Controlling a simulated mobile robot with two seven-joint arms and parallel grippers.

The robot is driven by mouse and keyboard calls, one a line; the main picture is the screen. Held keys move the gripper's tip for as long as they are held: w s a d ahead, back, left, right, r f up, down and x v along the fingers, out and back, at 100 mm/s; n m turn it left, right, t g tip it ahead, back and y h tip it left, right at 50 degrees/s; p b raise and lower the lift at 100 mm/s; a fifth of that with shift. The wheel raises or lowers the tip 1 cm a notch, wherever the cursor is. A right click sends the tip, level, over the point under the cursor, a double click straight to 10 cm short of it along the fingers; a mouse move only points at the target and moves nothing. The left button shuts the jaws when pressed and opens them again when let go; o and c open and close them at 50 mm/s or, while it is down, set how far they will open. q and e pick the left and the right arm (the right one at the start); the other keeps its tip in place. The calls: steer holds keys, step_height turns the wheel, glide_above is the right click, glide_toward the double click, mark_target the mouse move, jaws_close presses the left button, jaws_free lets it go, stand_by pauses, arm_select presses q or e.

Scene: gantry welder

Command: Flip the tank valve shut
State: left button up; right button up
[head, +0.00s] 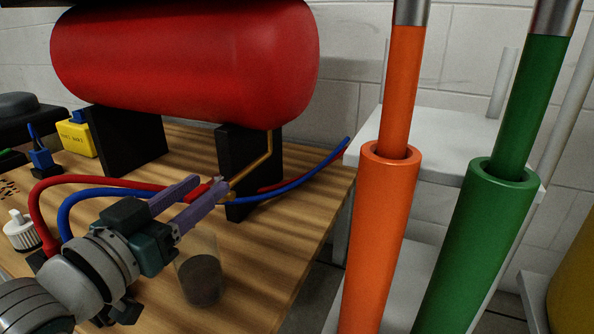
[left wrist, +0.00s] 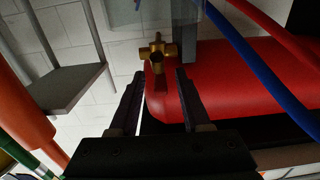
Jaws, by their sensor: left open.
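The large red tank (head: 190,60) lies on black stands on a wooden table. A brass pipe (head: 256,166) comes down below its right end to the valve, which is mostly hidden behind my fingertips. In the left wrist view the brass valve (left wrist: 157,54) shows just beyond the fingertips, in line with the gap between them. The red tank (left wrist: 235,75) lies behind it. My left gripper (head: 212,184) is open, with its purple fingers reaching toward the valve. It also shows in the left wrist view (left wrist: 160,76), with nothing between the fingers. Whether it touches the valve is unclear.
Red (head: 105,180) and blue (head: 290,187) hoses run beside my gripper and past the stand. A clear jar (head: 201,278) stands below it. Orange (head: 380,240) and green (head: 475,250) cylinders stand at right. A yellow box (head: 75,139) is at back left.

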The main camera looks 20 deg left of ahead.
arm_select(q)
steer(key=shift+s, duration=0.1)
steer(key=s+p, duration=0.3)
steer(key=s, duration=0.6)
steer(key=shift+s+p, duration=0.35)
steer(key=shift+p, duration=0.05)
steer(key=shift+d, duration=0.1)
